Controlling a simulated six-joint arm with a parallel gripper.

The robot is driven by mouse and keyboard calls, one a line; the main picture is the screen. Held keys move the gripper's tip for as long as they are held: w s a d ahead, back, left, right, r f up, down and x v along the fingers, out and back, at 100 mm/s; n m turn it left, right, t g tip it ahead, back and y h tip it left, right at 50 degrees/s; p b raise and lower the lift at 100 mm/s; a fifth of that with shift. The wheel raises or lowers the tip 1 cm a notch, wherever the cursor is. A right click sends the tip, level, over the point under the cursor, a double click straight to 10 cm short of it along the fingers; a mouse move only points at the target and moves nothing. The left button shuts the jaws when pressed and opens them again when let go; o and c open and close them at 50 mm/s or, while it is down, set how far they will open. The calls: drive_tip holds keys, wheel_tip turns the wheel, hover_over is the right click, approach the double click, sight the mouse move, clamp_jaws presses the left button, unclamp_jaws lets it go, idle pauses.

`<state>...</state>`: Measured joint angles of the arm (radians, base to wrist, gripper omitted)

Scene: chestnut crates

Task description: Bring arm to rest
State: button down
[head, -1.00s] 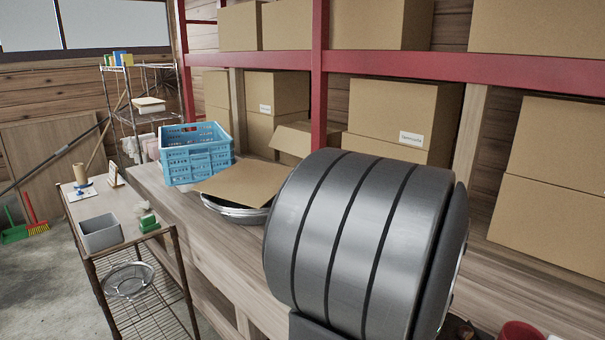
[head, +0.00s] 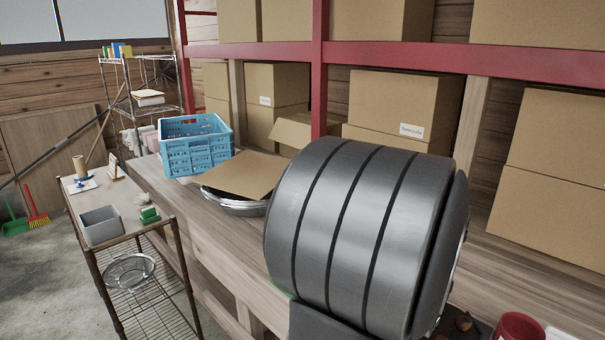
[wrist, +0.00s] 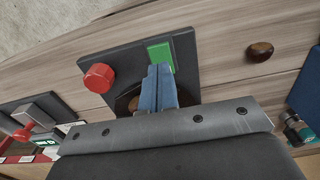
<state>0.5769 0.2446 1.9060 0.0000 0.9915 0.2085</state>
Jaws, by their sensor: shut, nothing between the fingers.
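My gripper (wrist: 161,72) shows in the wrist view as two blue fingers pressed together, shut and empty. It is over a dark grey plate (wrist: 122,58) on the wooden bench. The plate carries a red knob (wrist: 98,77) and a green patch (wrist: 160,55). A brown round shape beside the fingers is mostly hidden by them. In the head view, a large grey ribbed cylinder, seemingly part of my arm, fills the middle and hides the gripper.
A chestnut (wrist: 260,50) lies on the bench. A blue crate (head: 195,152) and a metal bowl (head: 237,207) under cardboard stand farther along. A wire cart (head: 130,240) is at left. A red cup (head: 520,326) is at lower right. Boxes fill the red-framed shelves behind.

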wheel_tip(320, 180, up, 4)
drive_tip(key=shift+f, duration=0.15)
wheel_tip(320, 180, down, 7)
wheel_tip(320, 180, up, 13)
drive_tip(key=w+d, duration=0.1)
drive_tip(key=shift+w+d, duration=0.2)
drive_tip(key=shift+w, duration=0.1)
drive_tip(key=shift+w+r, duration=0.15)
drive_tip(key=shift+r, duration=0.45)
drive_tip(key=shift+f, duration=0.1)
